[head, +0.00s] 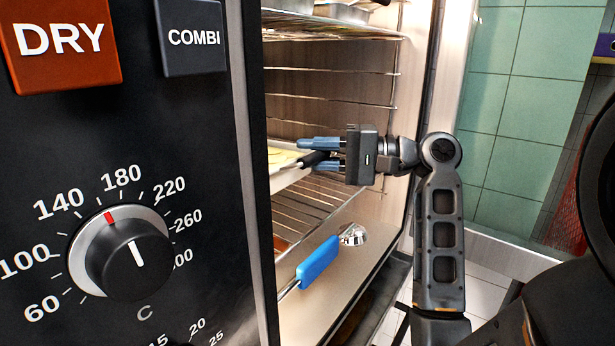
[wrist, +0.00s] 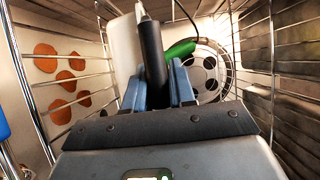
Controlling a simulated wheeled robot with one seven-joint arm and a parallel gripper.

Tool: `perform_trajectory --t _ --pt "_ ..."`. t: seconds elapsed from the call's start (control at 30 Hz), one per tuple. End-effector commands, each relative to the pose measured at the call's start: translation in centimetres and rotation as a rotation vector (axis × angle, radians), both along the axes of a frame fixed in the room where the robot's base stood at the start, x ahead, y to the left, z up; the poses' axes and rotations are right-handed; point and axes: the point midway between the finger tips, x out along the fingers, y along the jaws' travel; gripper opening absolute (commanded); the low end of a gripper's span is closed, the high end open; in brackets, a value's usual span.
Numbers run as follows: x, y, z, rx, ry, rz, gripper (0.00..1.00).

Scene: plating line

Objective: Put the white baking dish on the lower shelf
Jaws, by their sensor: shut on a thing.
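The white baking dish (head: 286,180) is inside the open oven in the head view, with something pale yellow on top. The oven's front edge hides its left part. My gripper (head: 318,155) reaches in from the right at the dish's height, its blue fingers shut on a black handle (head: 313,159). In the wrist view my gripper (wrist: 156,85) has this handle (wrist: 152,60) between the fingers, and a white surface, apparently the dish (wrist: 124,50), lies beside it. Whether the handle is joined to the dish I cannot tell. A lower wire shelf (head: 305,212) is below the dish.
Flat reddish pieces (wrist: 62,68) lie beyond wire bars in the wrist view. A green object (wrist: 181,49) and a round fan cover (wrist: 205,72) are deeper inside. A blue-handled utensil (head: 318,262) sticks out low at the opening. Pans (head: 340,12) are on upper racks.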

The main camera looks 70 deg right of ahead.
Motion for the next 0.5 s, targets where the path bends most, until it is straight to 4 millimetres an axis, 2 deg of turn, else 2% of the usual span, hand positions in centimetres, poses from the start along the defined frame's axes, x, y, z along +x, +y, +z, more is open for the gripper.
perform_trajectory --t 0.23,0.5 --pt "0.9 0.6 -0.8 -0.001 -0.004 -0.001 0.0" --pt "0.9 0.6 -4.0 0.001 -0.003 -0.002 0.0"
